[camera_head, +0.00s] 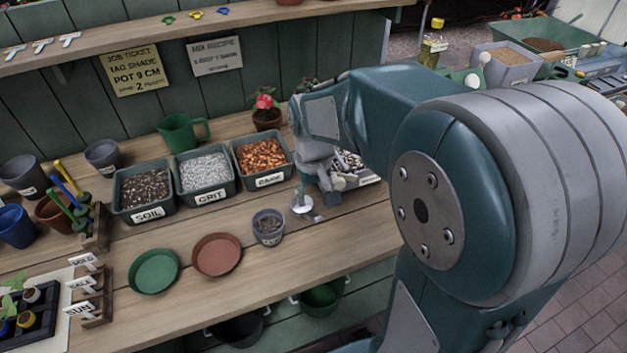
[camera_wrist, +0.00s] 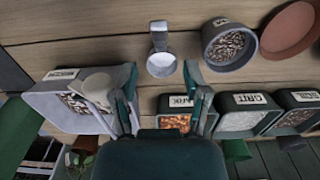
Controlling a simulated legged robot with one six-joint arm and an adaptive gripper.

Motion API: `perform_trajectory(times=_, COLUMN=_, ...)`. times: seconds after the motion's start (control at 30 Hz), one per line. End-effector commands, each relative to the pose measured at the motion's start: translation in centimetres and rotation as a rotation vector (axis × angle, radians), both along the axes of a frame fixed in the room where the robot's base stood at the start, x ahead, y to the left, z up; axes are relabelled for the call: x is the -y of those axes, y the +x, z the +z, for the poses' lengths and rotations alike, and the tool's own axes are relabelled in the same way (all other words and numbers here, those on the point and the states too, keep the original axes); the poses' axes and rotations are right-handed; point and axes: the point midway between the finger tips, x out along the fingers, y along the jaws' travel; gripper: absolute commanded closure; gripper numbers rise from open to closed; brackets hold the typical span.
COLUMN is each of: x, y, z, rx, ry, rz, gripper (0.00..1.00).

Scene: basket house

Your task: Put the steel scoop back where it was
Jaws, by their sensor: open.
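The steel scoop (camera_head: 302,204) lies on the wooden bench in front of the bark bin, close to my gripper (camera_head: 326,178). In the wrist view the scoop (camera_wrist: 161,64) shows its round pale bowl toward me and its handle pointing away. My gripper (camera_wrist: 160,72) is open, with one finger on each side of the bowl in the picture and nothing held. A gap between the fingers and the scoop seems to show, but its size is hard to tell. In the head view my gripper partly hides the bench behind it.
Bins of soil (camera_head: 144,190), grit (camera_head: 205,173) and bark (camera_head: 262,157) stand in a row. A grey bin (camera_wrist: 70,108) with mixed contents stands beside my gripper. A grey pot (camera_head: 268,227) of chips is near the scoop. Green (camera_head: 154,271) and terracotta (camera_head: 217,255) saucers lie left; bench front is clear.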

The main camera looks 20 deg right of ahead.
Motion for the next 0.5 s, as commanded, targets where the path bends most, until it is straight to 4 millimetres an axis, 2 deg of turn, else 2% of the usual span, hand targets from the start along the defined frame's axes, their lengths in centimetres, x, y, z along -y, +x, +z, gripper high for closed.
perform_trajectory(times=0.1, x=0.0, y=0.1, z=2.3, rx=0.004, ry=0.0, rz=0.0, gripper=0.41)
perform_trajectory(times=0.37, x=-0.1, y=-0.1, z=4.5, rx=0.006, ry=0.0, rz=0.0, gripper=0.41)
perform_trajectory(times=0.5, x=-0.5, y=-1.8, z=6.0, rx=0.065, ry=-0.005, rz=0.001, gripper=0.41)
